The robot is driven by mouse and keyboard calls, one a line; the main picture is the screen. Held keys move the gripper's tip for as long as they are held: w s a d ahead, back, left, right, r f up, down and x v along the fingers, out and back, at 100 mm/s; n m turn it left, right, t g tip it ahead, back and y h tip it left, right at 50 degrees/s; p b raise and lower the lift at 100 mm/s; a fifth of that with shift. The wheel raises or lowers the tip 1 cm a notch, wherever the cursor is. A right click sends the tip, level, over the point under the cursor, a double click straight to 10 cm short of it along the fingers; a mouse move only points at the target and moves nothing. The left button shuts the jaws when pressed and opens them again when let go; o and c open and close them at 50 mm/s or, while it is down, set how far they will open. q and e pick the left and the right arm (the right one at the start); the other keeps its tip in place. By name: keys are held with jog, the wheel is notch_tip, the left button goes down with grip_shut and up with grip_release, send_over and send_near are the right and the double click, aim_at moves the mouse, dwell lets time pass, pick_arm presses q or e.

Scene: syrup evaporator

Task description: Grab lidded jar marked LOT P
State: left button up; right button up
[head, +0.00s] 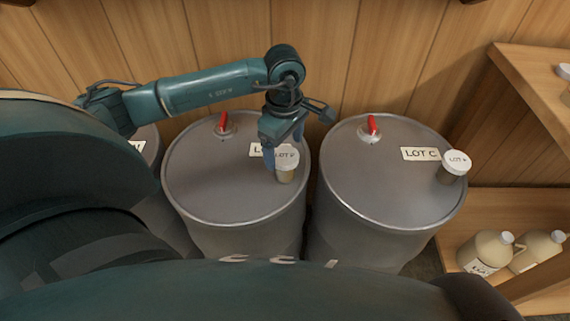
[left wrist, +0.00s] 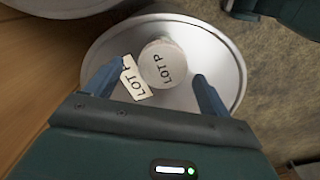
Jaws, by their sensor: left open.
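The lidded jar marked LOT P (head: 286,171) stands upright on the top of the middle grey drum (head: 215,190), near its right rim. In the left wrist view its pale round lid (left wrist: 162,63) reads LOT P. My left gripper (head: 283,148) points down at the jar and is open. In the left wrist view its two blue fingers (left wrist: 158,70) are apart, with the lid between and just beyond the tips. Whether a finger touches the jar I cannot tell.
A drum labelled LOT C (head: 385,200) stands to the right, with another lidded jar (head: 453,168) on it. Both drums have red-handled caps. Wooden shelves at right hold pale jugs (head: 486,252). A wooden wall (head: 400,60) is close behind.

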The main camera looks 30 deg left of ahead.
aim_at(285, 155)
pick_arm(q)
notch_tip(285, 155, down, 4)
jog(key=shift+s+d+f, duration=0.15)
jog(key=shift+f, duration=0.05)
jog(key=shift+c, duration=0.2)
jog(key=c, duration=1.2)
